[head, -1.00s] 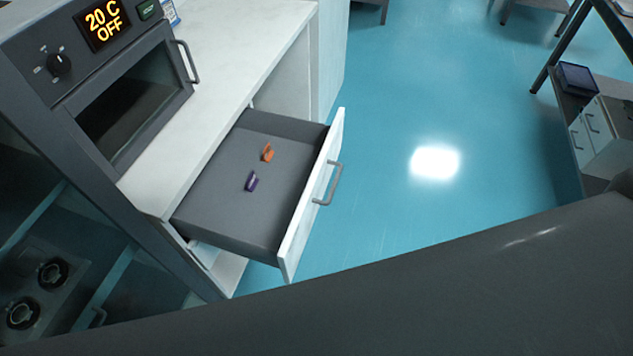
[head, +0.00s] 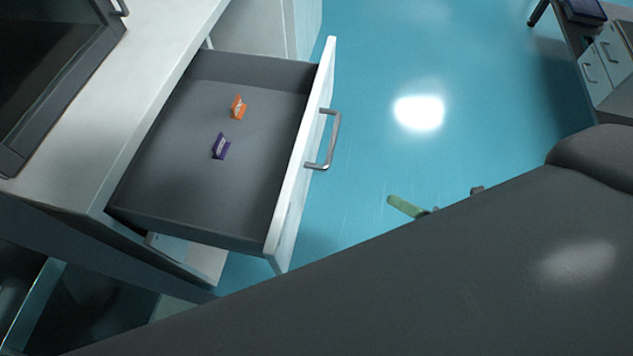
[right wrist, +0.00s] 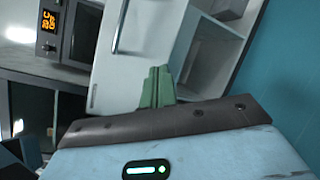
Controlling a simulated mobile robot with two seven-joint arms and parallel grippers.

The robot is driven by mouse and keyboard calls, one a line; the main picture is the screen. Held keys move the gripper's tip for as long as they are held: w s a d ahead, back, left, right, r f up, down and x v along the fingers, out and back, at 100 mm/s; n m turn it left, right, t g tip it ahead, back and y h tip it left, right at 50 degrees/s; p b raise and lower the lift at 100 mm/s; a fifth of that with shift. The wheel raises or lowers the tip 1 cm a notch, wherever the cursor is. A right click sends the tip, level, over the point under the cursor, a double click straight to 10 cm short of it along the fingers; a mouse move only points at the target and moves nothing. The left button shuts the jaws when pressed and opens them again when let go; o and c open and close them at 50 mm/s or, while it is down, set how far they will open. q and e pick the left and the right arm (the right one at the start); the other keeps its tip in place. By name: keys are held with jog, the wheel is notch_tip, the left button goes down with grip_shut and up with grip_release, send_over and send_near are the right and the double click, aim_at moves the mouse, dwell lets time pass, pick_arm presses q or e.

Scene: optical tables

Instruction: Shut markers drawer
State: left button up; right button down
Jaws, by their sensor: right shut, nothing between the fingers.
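The markers drawer (head: 185,195) stands pulled out from under the white counter. Its inside is grey, and its white front (head: 287,222) has a metal bar handle (head: 333,142). A small orange piece (head: 238,107) and a small purple piece (head: 221,146) lie on its floor. My right gripper (head: 403,206) is shut and empty, to the right of the drawer front and apart from it in the head view; my dark arm hides most of it. In the right wrist view its green fingers (right wrist: 156,88) point toward the white drawer front (right wrist: 128,70) with the handle. My left gripper is not in view.
The white counter (head: 150,65) with a dark oven (head: 45,60) is at the left. The blue floor (head: 450,60) right of the drawer is clear. A table with small white drawers (head: 605,62) stands at the far right.

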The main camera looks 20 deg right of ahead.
jog(key=w+n+g+y+b, duration=0.2)
jog(key=n+y+b, duration=0.1)
jog(key=n, duration=0.6)
jog(key=n+g+y, duration=0.2)
jog(key=n+y, duration=0.1)
jog(key=n, duration=0.3)
send_near(306, 177)
jog(key=x, duration=0.5)
jog(key=shift+a+r, duration=0.15)
jog(key=shift+r, duration=0.1)
jog(key=shift+x, duration=0.75)
jog(key=shift+w+a+f, duration=0.1)
jog(key=shift+f, duration=0.05)
